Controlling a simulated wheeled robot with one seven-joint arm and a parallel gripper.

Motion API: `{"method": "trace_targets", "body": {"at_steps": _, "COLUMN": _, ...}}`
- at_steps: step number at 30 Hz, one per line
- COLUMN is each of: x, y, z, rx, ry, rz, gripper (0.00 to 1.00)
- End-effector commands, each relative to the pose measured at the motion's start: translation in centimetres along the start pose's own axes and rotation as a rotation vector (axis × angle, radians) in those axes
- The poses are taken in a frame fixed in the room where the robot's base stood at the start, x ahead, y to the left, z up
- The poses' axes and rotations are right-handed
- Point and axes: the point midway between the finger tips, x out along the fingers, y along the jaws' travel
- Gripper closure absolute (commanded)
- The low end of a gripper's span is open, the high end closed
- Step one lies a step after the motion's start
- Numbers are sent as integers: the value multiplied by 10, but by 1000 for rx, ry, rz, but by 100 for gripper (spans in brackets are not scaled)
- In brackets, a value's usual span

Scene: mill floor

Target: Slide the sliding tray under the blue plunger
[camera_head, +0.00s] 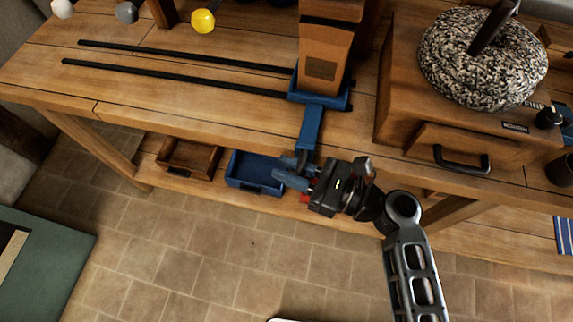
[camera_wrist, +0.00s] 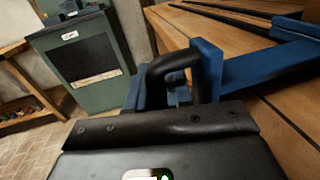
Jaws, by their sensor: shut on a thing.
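The sliding tray (camera_head: 337,101) is blue and sits at the right end of two dark rails on the bench. A wooden block-like body stands on or just above it; I cannot tell which. Its blue arm (camera_head: 310,127) reaches over the bench's front edge. My gripper (camera_head: 297,170) is shut on the handle at the end of this arm. In the wrist view the dark bar handle (camera_wrist: 170,64) and a blue post (camera_wrist: 207,70) show close up, partly hidden by my gripper. White, grey and yellow (camera_head: 202,21) plungers hang over the rails; I cannot make out a blue one.
Two dark parallel rails (camera_head: 170,73) run left, clear of objects. A wooden mill with a speckled round stone (camera_head: 483,55) and a drawer (camera_head: 462,148) stands at right. A brown bin (camera_head: 188,158) and a blue bin (camera_head: 254,172) sit on the lower shelf.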

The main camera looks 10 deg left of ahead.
Motion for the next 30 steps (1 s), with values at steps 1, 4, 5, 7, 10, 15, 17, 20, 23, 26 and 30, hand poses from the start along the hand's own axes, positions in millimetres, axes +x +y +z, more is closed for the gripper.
{"method": "trace_targets", "body": {"at_steps": 1, "x": -5, "y": -2, "z": -2, "rx": 3, "ry": 2, "rz": -9, "gripper": 100}}
{"method": "trace_targets", "body": {"at_steps": 4, "x": -6, "y": -2, "z": -2, "rx": 3, "ry": 3, "rz": -10, "gripper": 100}}
{"method": "trace_targets", "body": {"at_steps": 5, "x": -6, "y": -2, "z": -2, "rx": 4, "ry": 3, "rz": -11, "gripper": 78}}
{"method": "trace_targets", "body": {"at_steps": 7, "x": -6, "y": -2, "z": -2, "rx": 3, "ry": 2, "rz": -10, "gripper": 74}}
{"method": "trace_targets", "body": {"at_steps": 10, "x": -4, "y": -2, "z": -1, "rx": 3, "ry": 2, "rz": -9, "gripper": 74}}
{"method": "trace_targets", "body": {"at_steps": 15, "x": -7, "y": -2, "z": -2, "rx": 3, "ry": 2, "rz": -8, "gripper": 74}}
{"method": "trace_targets", "body": {"at_steps": 17, "x": -13, "y": -2, "z": -2, "rx": 3, "ry": 2, "rz": -8, "gripper": 74}}
{"method": "trace_targets", "body": {"at_steps": 20, "x": -28, "y": -2, "z": -3, "rx": 3, "ry": 2, "rz": -11, "gripper": 74}}
{"method": "trace_targets", "body": {"at_steps": 23, "x": -45, "y": -2, "z": -3, "rx": 3, "ry": 2, "rz": -11, "gripper": 74}}
{"method": "trace_targets", "body": {"at_steps": 26, "x": -61, "y": -2, "z": -3, "rx": 3, "ry": 3, "rz": -12, "gripper": 74}}
{"method": "trace_targets", "body": {"at_steps": 30, "x": -76, "y": -2, "z": -2, "rx": 4, "ry": 2, "rz": -12, "gripper": 74}}
